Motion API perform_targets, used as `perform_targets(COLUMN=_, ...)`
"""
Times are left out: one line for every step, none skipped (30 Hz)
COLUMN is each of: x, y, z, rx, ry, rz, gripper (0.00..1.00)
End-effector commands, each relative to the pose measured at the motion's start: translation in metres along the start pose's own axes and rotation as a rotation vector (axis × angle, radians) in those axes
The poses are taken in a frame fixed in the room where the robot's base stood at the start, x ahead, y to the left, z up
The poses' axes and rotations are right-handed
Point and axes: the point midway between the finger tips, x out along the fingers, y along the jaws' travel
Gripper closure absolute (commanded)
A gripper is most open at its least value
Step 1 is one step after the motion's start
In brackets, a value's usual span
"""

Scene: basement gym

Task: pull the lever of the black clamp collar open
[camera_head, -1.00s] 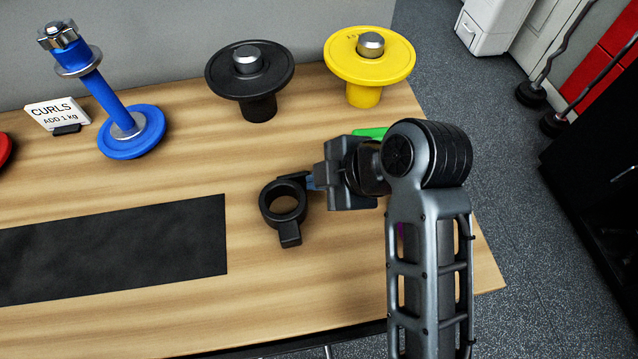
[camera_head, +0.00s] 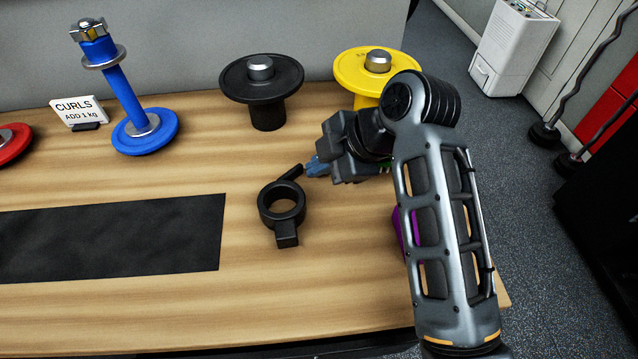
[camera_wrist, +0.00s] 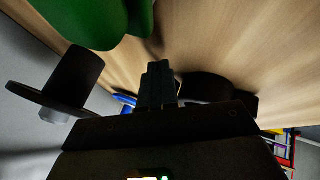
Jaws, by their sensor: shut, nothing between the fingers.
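The black clamp collar (camera_head: 263,207) lies on the wooden bench, its ring hole facing up and a block-like tab pointing to the front. Its lever (camera_head: 289,173) sticks out from the ring's back toward the upper right, angled away from the ring. My gripper (camera_head: 311,168) is shut and empty, its bluish fingertips just right of the lever's tip; I cannot tell whether they touch. In the wrist view the shut fingers (camera_wrist: 158,84) are at the centre, with a dark shape, likely the collar (camera_wrist: 206,86), just right of them.
A black weight (camera_head: 265,88) and a yellow weight (camera_head: 350,68) stand behind. A blue dumbbell (camera_head: 122,92) and a CURLS sign (camera_head: 77,112) are at the back left. A black mat (camera_head: 120,235) lies left. A green object (camera_wrist: 95,18) and a purple object (camera_head: 407,232) are near my arm.

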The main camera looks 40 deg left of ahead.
Motion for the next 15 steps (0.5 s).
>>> perform_targets(x=0.004, y=0.002, z=0.001, rx=-0.001, ry=0.000, rz=0.000, gripper=1.00)
perform_targets(x=0.005, y=0.004, z=0.001, rx=0.000, ry=0.000, rz=0.000, gripper=1.00)
perform_targets(x=0.005, y=0.006, z=0.002, rx=0.001, ry=0.000, rz=0.001, gripper=1.00)
perform_targets(x=0.006, y=0.008, z=0.002, rx=0.001, ry=0.000, rz=0.001, gripper=1.00)
perform_targets(x=0.007, y=0.010, z=0.002, rx=0.001, ry=-0.001, rz=0.001, gripper=1.00)
perform_targets(x=0.008, y=0.011, z=0.001, rx=0.000, ry=-0.001, rz=0.001, gripper=1.00)
perform_targets(x=0.009, y=0.013, z=0.001, rx=0.000, ry=-0.001, rz=0.001, gripper=1.00)
perform_targets(x=0.010, y=0.015, z=0.001, rx=0.000, ry=-0.001, rz=0.001, gripper=1.00)
perform_targets(x=0.011, y=0.017, z=0.001, rx=0.001, ry=-0.001, rz=0.000, gripper=1.00)
perform_targets(x=0.012, y=0.019, z=0.000, rx=0.001, ry=-0.001, rz=0.000, gripper=1.00)
perform_targets(x=0.014, y=0.020, z=0.000, rx=0.002, ry=-0.001, rz=0.000, gripper=1.00)
perform_targets(x=0.015, y=0.022, z=-0.001, rx=0.001, ry=0.000, rz=0.000, gripper=1.00)
perform_targets(x=0.016, y=0.024, z=-0.002, rx=0.000, ry=0.000, rz=0.001, gripper=1.00)
perform_targets(x=0.017, y=0.025, z=-0.002, rx=0.000, ry=0.000, rz=0.001, gripper=1.00)
perform_targets(x=0.018, y=0.027, z=-0.003, rx=0.000, ry=0.000, rz=0.001, gripper=1.00)
